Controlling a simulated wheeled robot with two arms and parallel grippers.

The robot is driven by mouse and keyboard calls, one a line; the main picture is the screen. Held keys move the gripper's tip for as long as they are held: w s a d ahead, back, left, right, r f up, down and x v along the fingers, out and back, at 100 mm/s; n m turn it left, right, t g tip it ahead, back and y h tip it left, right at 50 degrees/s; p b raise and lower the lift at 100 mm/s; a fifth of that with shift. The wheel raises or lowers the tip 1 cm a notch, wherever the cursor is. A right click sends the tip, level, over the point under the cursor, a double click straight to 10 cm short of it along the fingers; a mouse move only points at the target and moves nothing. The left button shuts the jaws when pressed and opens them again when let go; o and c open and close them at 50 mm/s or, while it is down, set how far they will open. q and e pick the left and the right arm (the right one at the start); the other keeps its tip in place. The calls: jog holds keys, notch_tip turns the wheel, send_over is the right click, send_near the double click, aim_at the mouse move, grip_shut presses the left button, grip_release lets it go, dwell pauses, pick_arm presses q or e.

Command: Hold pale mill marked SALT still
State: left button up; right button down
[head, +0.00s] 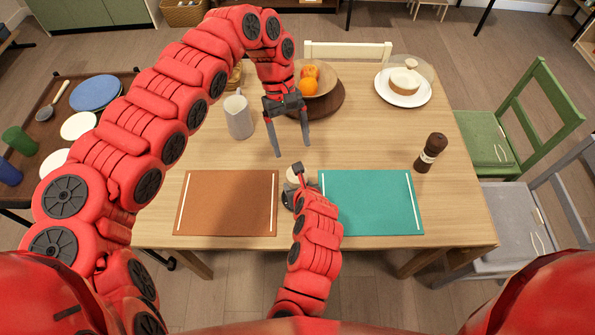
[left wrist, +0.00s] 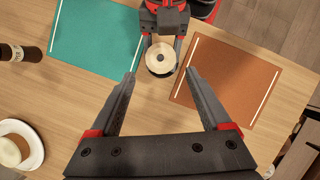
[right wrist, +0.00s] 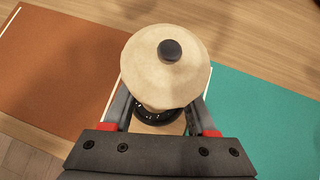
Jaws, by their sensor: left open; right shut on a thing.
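The pale mill (right wrist: 165,75) has a rounded cream top with a dark knob and fills the middle of the right wrist view. It stands between the two mats, partly hidden by my right arm in the head view (head: 293,176). My right gripper (right wrist: 165,118) is shut on its body below the top. The mill also shows in the left wrist view (left wrist: 160,59). My left gripper (head: 290,142) is open and empty above the table, behind the mill. No SALT marking is readable. A dark brown mill (head: 431,152) stands at the right.
A brown mat (head: 225,203) and a teal mat (head: 370,203) lie on either side of the pale mill. A white pitcher (head: 239,118), a fruit bowl (head: 322,82) and a cake plate (head: 403,98) stand farther back.

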pick_arm(q)
jog(key=x, duration=0.9)
jog(key=shift+s+f, duration=0.1)
jog(key=shift+f, duration=0.3)
jog(key=c, duration=1.1)
jog(key=shift+d+m, duration=0.1)
jog(key=shift+m, duration=0.3)
jog(key=shift+m+y, duration=0.6)
jog(key=shift+m, duration=0.6)
